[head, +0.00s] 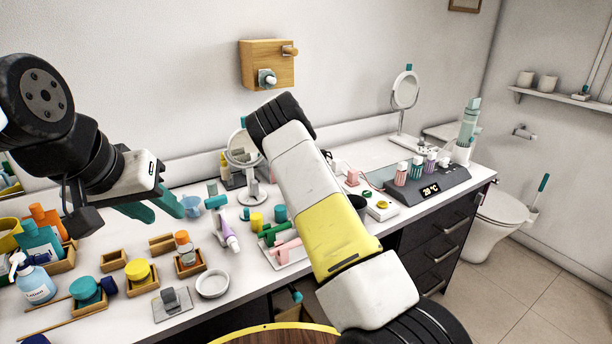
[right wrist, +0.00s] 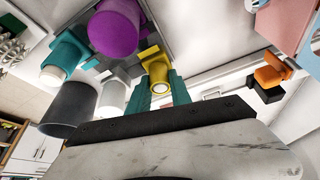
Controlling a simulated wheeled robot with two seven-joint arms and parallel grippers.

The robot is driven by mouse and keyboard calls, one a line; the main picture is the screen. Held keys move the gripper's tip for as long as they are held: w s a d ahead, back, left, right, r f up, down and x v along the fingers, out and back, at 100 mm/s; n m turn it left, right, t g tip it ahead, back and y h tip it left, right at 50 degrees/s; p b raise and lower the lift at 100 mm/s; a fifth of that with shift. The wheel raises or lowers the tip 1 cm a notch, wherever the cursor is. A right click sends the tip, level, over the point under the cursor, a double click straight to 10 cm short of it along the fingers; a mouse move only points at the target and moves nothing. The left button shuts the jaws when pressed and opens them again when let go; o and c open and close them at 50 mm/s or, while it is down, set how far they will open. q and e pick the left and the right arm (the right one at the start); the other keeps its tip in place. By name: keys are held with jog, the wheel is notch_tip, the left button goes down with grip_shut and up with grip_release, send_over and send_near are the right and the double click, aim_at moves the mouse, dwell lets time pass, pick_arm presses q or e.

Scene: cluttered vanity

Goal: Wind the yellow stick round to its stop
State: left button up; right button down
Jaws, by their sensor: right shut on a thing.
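The yellow stick (right wrist: 153,66) shows in the right wrist view as a yellow cylinder with a pale, round end facing the camera. The ridged teal fingers of my right gripper (right wrist: 160,88) are shut on it, one on each side. In the head view my right forearm covers the right gripper, and I cannot make out the held stick there. How far the stick is wound cannot be told. My left gripper (head: 155,206) is open and empty, with its teal fingers apart above the left part of the vanity.
Near the right gripper are a purple cylinder (right wrist: 115,28), a teal holder (right wrist: 62,60), a dark grey cup (right wrist: 70,108) and an orange piece (right wrist: 268,76). Jars, wooden trays and a white bowl (head: 213,284) crowd the counter's left. A grey device (head: 428,187) holds striped tubes at right.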

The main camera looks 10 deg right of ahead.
jog(key=shift+f+m+g, duration=0.1)
jog(key=shift+m+g, duration=0.6)
jog(key=shift+m, duration=1.2)
jog(key=shift+a, duration=0.1)
jog(key=c, duration=1.1)
grip_release()
jog(key=shift+c, duration=0.2)
jog(key=v, duration=0.7)
jog(key=shift+w+r, duration=0.15)
jog(key=shift+r, duration=0.3)
